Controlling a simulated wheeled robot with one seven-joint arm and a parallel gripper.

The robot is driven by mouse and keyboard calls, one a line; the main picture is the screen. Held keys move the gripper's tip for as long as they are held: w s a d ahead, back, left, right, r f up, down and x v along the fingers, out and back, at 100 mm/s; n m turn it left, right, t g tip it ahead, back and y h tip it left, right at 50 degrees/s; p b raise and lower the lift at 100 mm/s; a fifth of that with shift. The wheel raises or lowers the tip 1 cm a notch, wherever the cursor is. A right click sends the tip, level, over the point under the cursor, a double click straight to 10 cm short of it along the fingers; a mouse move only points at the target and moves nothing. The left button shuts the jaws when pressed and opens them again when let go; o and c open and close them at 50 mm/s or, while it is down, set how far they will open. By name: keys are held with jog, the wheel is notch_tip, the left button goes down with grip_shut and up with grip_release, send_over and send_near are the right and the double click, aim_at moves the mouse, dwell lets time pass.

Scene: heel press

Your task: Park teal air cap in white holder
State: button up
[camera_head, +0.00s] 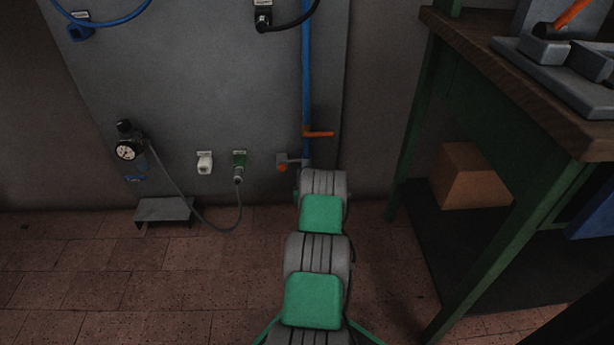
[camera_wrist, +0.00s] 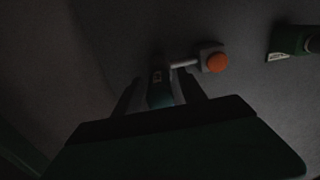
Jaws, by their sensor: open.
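In the wrist view a small teal piece (camera_wrist: 160,92), which looks like the teal air cap, sits between the two dark fingers of my gripper (camera_wrist: 165,90). The fingers are open on either side of it; I cannot tell whether either touches it. A grey stub with an orange round end (camera_wrist: 215,63) is just beyond it. In the head view my arm hides the cap and my gripper. The white holder (camera_head: 204,162) is on the wall panel, left of my arm, and looks empty.
A green holder (camera_head: 239,160) with a grey hose plugged in is right of the white one. A blue pipe (camera_head: 306,80) with an orange lever (camera_head: 319,134) runs down the wall. A gauge (camera_head: 127,150) is at left. A green-legged workbench (camera_head: 520,95) stands right.

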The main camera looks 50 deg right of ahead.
jog(key=shift+c, duration=0.3)
grip_shut()
dwell(0.3)
dwell(0.8)
jog(key=shift+b+v, duration=0.35)
jog(key=shift+v, duration=2.6)
jog(key=shift+s+a, duration=0.15)
jog(key=shift+a, duration=0.05)
